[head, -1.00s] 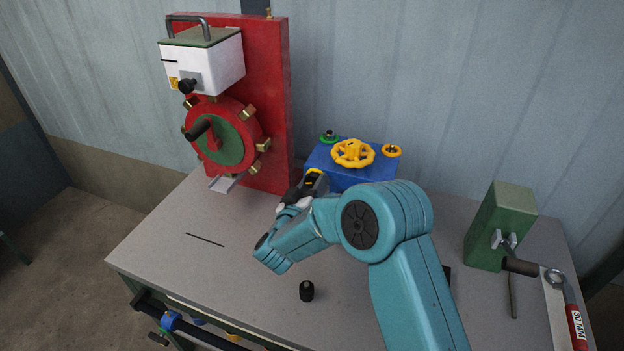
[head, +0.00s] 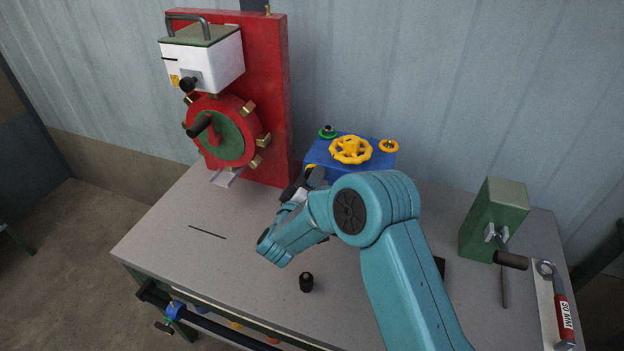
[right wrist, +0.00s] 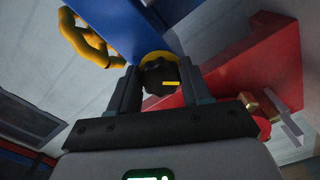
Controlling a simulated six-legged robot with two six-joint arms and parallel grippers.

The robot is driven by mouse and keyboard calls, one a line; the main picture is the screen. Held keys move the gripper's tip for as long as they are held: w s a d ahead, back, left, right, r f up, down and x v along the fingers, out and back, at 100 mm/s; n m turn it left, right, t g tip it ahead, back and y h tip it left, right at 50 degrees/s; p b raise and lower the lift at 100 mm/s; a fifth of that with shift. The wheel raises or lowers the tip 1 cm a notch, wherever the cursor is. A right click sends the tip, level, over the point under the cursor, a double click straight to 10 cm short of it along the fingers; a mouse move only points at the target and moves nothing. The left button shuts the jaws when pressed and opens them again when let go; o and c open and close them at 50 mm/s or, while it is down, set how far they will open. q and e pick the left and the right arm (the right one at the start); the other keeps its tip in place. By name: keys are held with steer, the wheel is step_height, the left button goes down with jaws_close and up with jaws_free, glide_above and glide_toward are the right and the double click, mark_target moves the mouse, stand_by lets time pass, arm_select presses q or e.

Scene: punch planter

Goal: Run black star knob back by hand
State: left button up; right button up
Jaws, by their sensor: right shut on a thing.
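The black star knob (right wrist: 157,82) sits in front of a yellow ring on the blue box (right wrist: 118,22) in the right wrist view. It has a short yellow mark on its face. My right gripper (right wrist: 160,68) has a finger on each side of the knob and is shut on it. In the head view the blue box (head: 322,157) stands at the back of the bench, and my right gripper (head: 303,184) is at its front left. My own gripper and arm hide the knob there. My left gripper is not in view.
A yellow handwheel (head: 350,150) tops the blue box. A red machine (head: 265,100) with a cleated wheel stands to the left. A small black cylinder (head: 306,283) stands on the grey bench (head: 190,260). A green block (head: 495,215) stands at right.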

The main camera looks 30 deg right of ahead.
steer(key=o, duration=1.1)
steer(key=shift+c, duration=0.2)
steer(key=b+v, duration=0.3)
steer(key=v, duration=1.3)
steer(key=shift+s+a, duration=0.15)
steer(key=shift+a, duration=0.05)
